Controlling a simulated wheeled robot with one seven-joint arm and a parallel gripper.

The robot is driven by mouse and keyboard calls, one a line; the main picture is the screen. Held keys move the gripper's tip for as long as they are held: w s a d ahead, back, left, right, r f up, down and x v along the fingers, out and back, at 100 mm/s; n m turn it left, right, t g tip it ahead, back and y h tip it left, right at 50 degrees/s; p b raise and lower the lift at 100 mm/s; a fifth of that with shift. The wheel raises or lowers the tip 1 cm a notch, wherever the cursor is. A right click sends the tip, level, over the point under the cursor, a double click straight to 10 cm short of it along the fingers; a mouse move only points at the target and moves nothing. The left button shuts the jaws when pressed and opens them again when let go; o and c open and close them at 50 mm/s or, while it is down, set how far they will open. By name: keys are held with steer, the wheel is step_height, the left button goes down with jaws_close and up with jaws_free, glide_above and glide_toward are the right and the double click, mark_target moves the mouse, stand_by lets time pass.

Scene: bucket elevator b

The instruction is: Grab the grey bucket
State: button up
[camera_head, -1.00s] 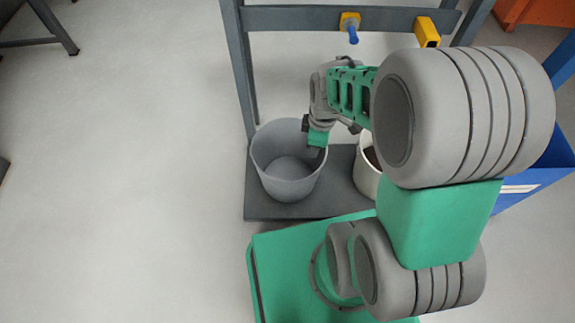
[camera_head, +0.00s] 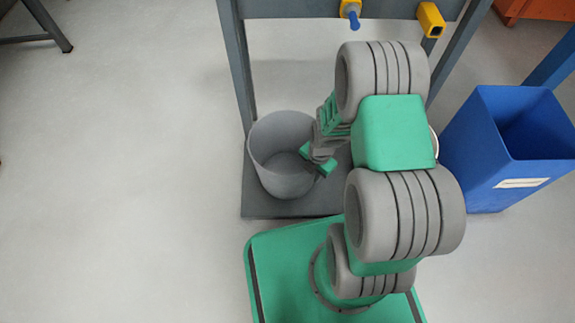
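The grey bucket (camera_head: 272,165) stands upright and open-topped on a dark grey platform (camera_head: 262,208), left of my arm. My gripper (camera_head: 315,160) is at the bucket's right side, near its rim. Its two green fingertips are spread apart with a gap between them. One fingertip appears over the bucket's opening and the other at or just outside its right wall. I cannot tell whether either touches the bucket. My arm hides part of the platform and most of a white bucket (camera_head: 435,142) to the right.
A grey frame (camera_head: 238,75) rises behind the platform, with a blue-tipped yellow fitting (camera_head: 351,12) and a yellow block (camera_head: 431,19) on its crossbar. A blue bin (camera_head: 478,150) stands at right. The floor (camera_head: 120,180) at left is clear.

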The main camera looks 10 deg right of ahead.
steer(key=shift+r, duration=0.1)
steer(key=shift+c, duration=0.2)
jaws_close()
steer(key=shift+w, duration=0.1)
stand_by(0.9)
